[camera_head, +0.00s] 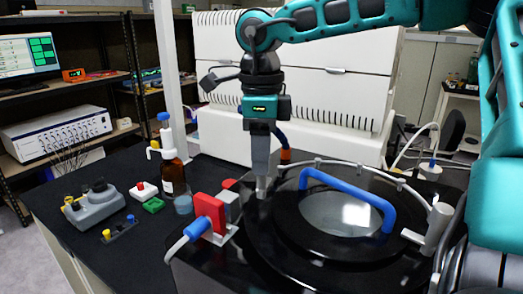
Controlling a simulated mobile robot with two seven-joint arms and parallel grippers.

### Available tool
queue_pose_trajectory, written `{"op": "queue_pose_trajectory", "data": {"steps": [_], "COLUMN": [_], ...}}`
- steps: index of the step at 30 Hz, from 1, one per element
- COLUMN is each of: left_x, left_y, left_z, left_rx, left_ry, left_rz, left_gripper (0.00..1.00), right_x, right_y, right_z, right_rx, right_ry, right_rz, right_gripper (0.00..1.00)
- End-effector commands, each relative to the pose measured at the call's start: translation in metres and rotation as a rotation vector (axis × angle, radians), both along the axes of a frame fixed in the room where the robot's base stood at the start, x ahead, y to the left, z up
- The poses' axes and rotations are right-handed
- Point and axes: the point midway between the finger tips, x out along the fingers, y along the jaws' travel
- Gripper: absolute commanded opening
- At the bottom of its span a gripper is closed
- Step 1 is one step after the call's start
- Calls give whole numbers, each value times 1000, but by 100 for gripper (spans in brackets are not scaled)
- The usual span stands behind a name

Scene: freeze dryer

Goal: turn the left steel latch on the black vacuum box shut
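The black vacuum box (215,268) stands on the dark bench at the lower right. Its round lid has a clear window and a blue handle (345,190). My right gripper (262,182) comes down from above, pointing at the left edge of the lid. A small steel piece, apparently the left latch (262,188), shows right at its fingertips; the gripper hides most of it, and I cannot tell whether they touch. The fingers overlap in this view, so their opening is unclear. A steel latch (438,220) stands at the lid's right side. My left gripper is out of view.
A red block with a blue connector and hose (208,215) sits left of the lid. A brown bottle (172,172), a grey device (94,205) and small coloured blocks stand on the bench (85,250). A white machine (330,85) rises behind.

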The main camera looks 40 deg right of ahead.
Motion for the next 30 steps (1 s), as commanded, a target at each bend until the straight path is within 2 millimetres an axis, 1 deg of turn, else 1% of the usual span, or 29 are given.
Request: {"op": "queue_pose_trajectory", "data": {"steps": [1, 2, 13, 22, 26, 30], "left_x": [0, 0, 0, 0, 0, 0], "left_y": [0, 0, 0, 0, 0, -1], "left_z": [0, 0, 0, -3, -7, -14], "left_rx": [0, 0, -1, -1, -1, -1], "left_ry": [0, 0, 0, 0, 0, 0], "left_rz": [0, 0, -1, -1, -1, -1], "left_gripper": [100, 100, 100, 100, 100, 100], "right_x": [0, 0, 0, 0, 0, 1], "right_y": [0, 0, 0, 0, 0, 0], "right_z": [0, 0, 1, 0, 0, -1], "right_rx": [0, 0, -1, -1, -2, -3], "right_ry": [0, 0, -1, -1, -3, -3], "right_rz": [0, 0, 0, -26, -78, -170], "right_gripper": [39, 36, 1, 0, 0, 0]}}
